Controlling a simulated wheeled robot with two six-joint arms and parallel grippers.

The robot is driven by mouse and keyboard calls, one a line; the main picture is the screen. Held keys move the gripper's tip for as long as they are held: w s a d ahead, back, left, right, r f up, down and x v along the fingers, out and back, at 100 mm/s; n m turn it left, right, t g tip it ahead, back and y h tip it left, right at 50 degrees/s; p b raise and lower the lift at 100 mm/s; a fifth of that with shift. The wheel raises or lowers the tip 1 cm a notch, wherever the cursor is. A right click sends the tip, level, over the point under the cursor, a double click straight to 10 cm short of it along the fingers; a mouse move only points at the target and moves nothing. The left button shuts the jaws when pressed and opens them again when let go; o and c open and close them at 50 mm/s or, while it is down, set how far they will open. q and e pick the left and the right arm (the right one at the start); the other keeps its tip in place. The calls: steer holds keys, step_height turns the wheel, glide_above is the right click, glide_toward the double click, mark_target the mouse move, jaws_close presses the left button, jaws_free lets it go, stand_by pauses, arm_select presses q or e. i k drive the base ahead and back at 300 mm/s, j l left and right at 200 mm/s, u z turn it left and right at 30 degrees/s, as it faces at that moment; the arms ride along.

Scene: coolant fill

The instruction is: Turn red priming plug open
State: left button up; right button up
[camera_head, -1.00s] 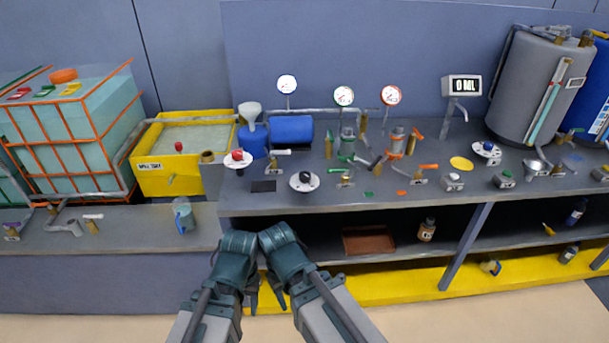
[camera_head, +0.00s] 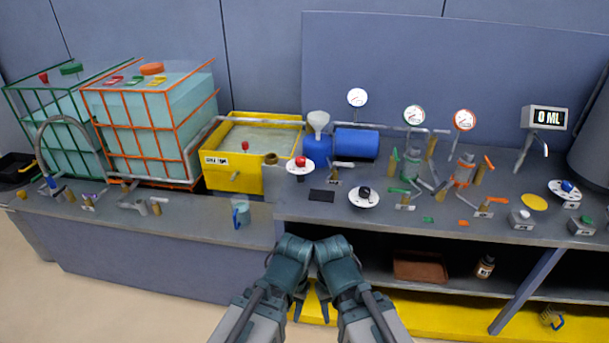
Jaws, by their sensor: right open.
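A red knob (camera_head: 300,161) sits on a round white disc (camera_head: 300,169) at the left end of the workbench, below the white funnel. It looks like the priming plug, but I cannot be sure. Another small red knob (camera_head: 245,146) stands on the yellow tank (camera_head: 232,178). My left gripper (camera_head: 298,308) and my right gripper (camera_head: 323,303) are close together in front of the bench, below its top and well apart from both knobs. The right gripper is open and empty. The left gripper's fingers are small and partly hidden, so their opening is unclear.
A black knob on a white disc (camera_head: 364,197), a dark pad (camera_head: 322,196) and several valves stand on the bench. A blue cylinder (camera_head: 357,143) and gauges are behind. A blue-grey jug (camera_head: 241,214) stands on the lower left bench (camera_head: 180,224). Caged tanks (camera_head: 150,120) are at left.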

mark_target(299, 161)
steer(key=i+l+z, duration=0.1)
steer(key=i+l, duration=0.15)
steer(key=i, duration=0.2)
steer(key=i+l, duration=0.2)
steer(key=i, duration=0.25)
steer(key=k+l+z, duration=0.05)
